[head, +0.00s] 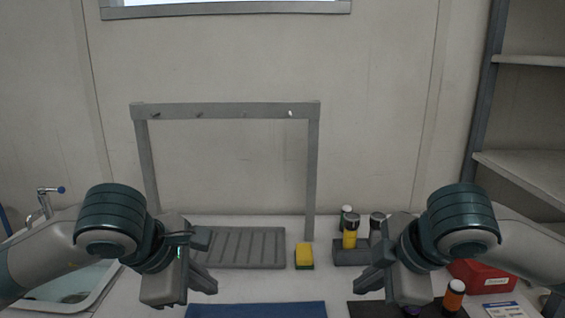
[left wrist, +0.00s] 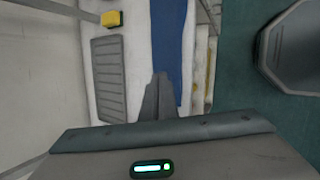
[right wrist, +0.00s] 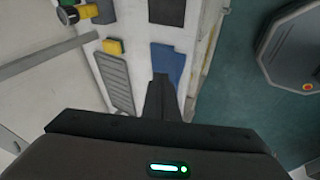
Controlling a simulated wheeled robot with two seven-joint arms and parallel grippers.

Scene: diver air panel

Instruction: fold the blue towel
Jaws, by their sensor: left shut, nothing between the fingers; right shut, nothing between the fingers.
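The blue towel (head: 256,310) lies flat at the front edge of the white counter, cut off by the bottom of the head view. In the left wrist view it is a long blue strip (left wrist: 169,45), and it also shows in the right wrist view (right wrist: 167,66). My left gripper (head: 212,262) is shut and empty, above the counter near the towel's left end. My right gripper (head: 364,281) is shut and empty, above the counter to the right of the towel. Neither gripper appears to touch the towel.
A grey ribbed tray (head: 240,248) and a yellow sponge (head: 304,254) lie behind the towel. A grey frame (head: 225,110) stands at the back. Bottles in a holder (head: 350,240), a dark mat (head: 385,310), an orange-labelled bottle (head: 454,295) and a red bin (head: 480,276) are right; a sink (head: 75,290) is left.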

